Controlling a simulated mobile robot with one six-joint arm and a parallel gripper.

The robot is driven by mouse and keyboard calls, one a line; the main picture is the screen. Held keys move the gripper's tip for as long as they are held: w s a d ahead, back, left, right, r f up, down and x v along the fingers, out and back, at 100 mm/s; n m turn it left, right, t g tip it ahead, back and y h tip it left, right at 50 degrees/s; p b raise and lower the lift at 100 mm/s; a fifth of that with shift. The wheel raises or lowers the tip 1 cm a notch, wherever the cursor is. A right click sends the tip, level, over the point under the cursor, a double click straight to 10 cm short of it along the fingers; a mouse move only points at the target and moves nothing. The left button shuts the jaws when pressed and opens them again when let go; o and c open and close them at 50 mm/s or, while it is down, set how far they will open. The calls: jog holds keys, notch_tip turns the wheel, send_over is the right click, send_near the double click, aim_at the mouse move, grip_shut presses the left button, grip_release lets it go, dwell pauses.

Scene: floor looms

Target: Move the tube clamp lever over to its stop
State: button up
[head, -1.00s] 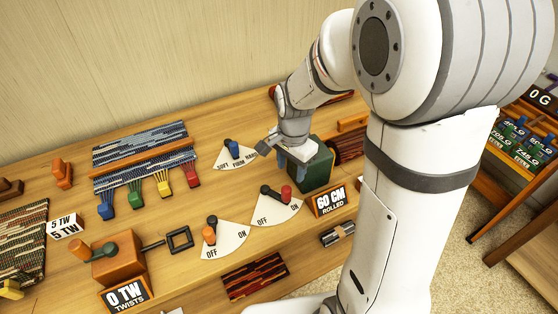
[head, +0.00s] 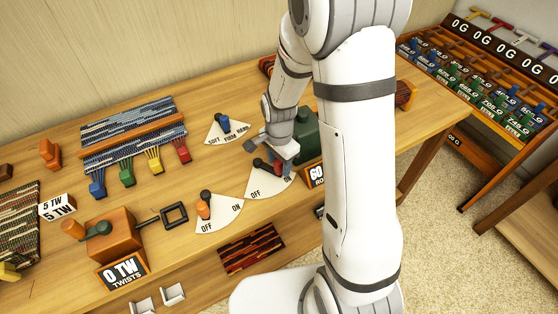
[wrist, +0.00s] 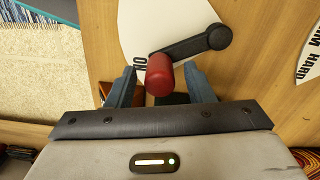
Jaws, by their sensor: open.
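A red-knobbed lever (wrist: 159,76) with a black arm stands on a white OFF/ON plate (head: 262,188). In the wrist view its knob is near the ON mark of the plate (wrist: 135,25). My gripper (wrist: 160,72) is open, with one blue-grey finger on each side of the red knob; I cannot tell whether either touches it. In the head view my gripper (head: 280,158) is low over this plate and partly hides the lever. An orange-knobbed lever (head: 203,209) stands on another OFF/ON plate, and a blue-knobbed lever (head: 223,124) on a SOFT/FIRM/HARD plate. No label naming the tube clamp is legible.
A green block (head: 308,130) stands close behind my gripper, with a "60" sign (head: 316,173) beside it. A brown crank box (head: 112,235) and a woven band with coloured clips (head: 130,145) lie to the left. A rack of weights (head: 490,85) stands at right.

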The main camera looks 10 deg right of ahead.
jog(key=shift+c, duration=0.2)
grip_shut()
dwell(0.3)
